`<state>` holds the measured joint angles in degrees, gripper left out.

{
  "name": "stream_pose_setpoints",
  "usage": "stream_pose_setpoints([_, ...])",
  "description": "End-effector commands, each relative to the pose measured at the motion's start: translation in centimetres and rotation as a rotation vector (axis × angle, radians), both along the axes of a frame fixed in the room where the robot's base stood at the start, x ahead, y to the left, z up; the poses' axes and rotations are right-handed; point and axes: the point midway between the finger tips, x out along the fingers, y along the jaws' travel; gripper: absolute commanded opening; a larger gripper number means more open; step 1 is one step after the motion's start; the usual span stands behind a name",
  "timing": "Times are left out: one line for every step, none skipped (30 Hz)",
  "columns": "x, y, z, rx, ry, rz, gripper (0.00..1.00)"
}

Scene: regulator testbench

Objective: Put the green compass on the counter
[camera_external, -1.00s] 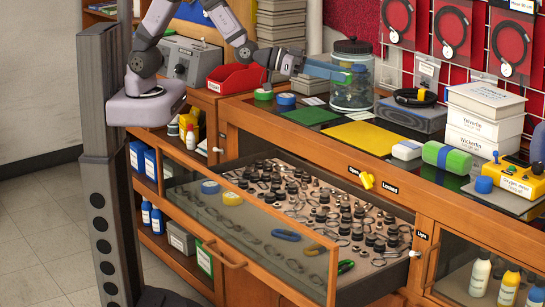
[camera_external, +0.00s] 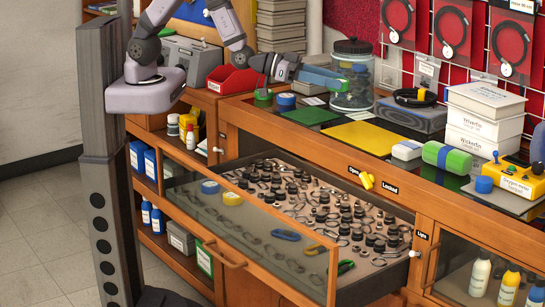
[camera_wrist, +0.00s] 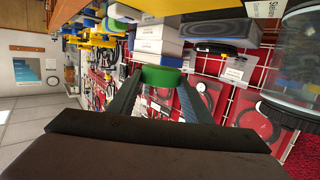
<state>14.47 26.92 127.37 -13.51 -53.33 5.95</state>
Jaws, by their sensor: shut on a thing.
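The green compass (camera_wrist: 160,76) appears in the wrist view as a round green piece between my gripper's fingertips. My gripper (camera_external: 336,83) is shut on it and holds it out beside the glass jar, at the back of the counter. In the external view the compass (camera_external: 341,84) is small and partly merges with the teal fingers, so its exact outline is unclear. I cannot tell how high it is above the counter (camera_external: 270,122). The fingers (camera_wrist: 160,88) converge on it in the wrist view.
The dark-lidded glass jar (camera_external: 352,92) stands right by my fingers. Green tape (camera_external: 263,98) and blue tape (camera_external: 286,101) lie at left. A green mat (camera_external: 311,116) and yellow mat (camera_external: 359,136) lie flat in front. The drawer (camera_external: 290,200) below stands open, full of small items.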

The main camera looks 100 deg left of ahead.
Motion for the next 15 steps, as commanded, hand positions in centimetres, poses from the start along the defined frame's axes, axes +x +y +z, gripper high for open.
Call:
stream_pose_setpoints([-0.2,-0.8,-2.0,0.004,0.009,-0.015,0.19])
stream_pose_setpoints([-0.2,-1.3,-2.8,0.002,0.007,-0.022,0.19])
stream_pose_setpoints([-0.1,-1.9,-4.0,0.002,0.007,-0.033,0.19])
stream_pose_setpoints([0.0,-2.5,-4.8,0.002,0.006,-0.039,0.19])
stream_pose_setpoints([0.2,-3.0,-5.7,0.002,0.005,-0.044,0.19])
stream_pose_setpoints([0.5,-3.6,-6.7,0.002,0.005,-0.044,0.19])
stream_pose_setpoints([0.8,-4.0,-7.5,0.001,0.004,-0.042,0.19])
stream_pose_setpoints([1.3,-4.4,-8.2,0.001,0.002,-0.033,0.19])
stream_pose_setpoints([2.0,-4.8,-9.1,0.0,0.0,-0.016,0.19])
stream_pose_setpoints([2.5,-5.1,-9.8,0.0,0.0,0.0,0.19])
stream_pose_setpoints([3.1,-5.2,-10.2,-0.001,-0.002,0.022,0.19])
stream_pose_setpoints([4.0,-5.3,-10.6,-0.002,-0.004,0.052,0.19])
stream_pose_setpoints([4.6,-5.3,-10.8,-0.002,-0.005,0.075,0.19])
stream_pose_setpoints([5.3,-5.1,-10.9,-0.003,-0.006,0.102,0.19])
stream_pose_setpoints([6.1,-4.8,-10.8,-0.005,-0.007,0.138,0.19])
